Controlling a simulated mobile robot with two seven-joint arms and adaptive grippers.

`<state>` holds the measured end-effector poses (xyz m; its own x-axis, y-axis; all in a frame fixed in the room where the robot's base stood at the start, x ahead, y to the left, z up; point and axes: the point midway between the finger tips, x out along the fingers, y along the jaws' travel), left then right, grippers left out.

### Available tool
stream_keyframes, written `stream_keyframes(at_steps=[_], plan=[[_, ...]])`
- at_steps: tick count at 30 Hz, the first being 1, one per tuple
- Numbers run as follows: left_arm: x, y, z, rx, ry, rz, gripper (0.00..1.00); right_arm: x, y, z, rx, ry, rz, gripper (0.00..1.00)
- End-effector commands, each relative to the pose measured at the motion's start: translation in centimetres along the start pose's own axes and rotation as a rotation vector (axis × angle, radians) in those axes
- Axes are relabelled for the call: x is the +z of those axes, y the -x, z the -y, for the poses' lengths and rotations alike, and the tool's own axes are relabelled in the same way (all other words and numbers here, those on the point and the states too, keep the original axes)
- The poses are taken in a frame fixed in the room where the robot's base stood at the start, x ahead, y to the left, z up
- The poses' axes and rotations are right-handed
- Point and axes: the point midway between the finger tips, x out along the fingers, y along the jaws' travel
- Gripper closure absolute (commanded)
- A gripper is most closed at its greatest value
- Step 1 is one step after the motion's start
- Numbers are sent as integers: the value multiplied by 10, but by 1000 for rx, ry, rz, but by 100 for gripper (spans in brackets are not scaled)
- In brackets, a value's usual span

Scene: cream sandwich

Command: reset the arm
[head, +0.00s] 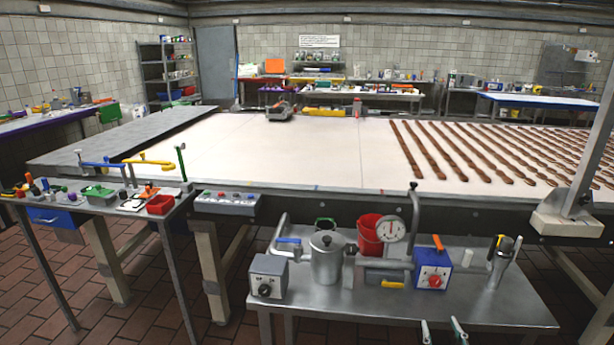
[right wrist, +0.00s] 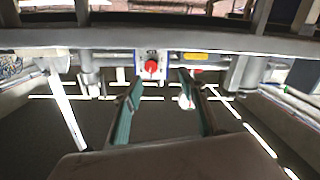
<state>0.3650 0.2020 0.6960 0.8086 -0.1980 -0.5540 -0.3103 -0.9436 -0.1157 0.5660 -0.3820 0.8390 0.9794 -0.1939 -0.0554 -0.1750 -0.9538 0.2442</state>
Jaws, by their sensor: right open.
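My right gripper (head: 441,330) shows at the bottom edge of the head view, only its fingertips in the picture. It is in front of the steel side table (head: 400,305). In the right wrist view my right gripper (right wrist: 158,90) has its two green fingers spread apart with nothing between them. Beyond the fingertips is a blue and white control box with a red knob (right wrist: 152,66); in the head view the box (head: 432,270) stands on the side table. My left gripper is not in view.
The side table also holds a metal pot (head: 327,262), a red bucket (head: 370,236), a round gauge (head: 390,229) and a grey knob box (head: 268,277). Behind is a wide conveyor (head: 270,150) with brown strips (head: 460,155) at right. A cluttered tool table (head: 75,208) stands at left.

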Motion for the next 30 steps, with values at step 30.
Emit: stream_keyframes(at_steps=[30], plan=[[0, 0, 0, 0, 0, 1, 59, 117, 225, 172, -512, 36, 434, 59]])
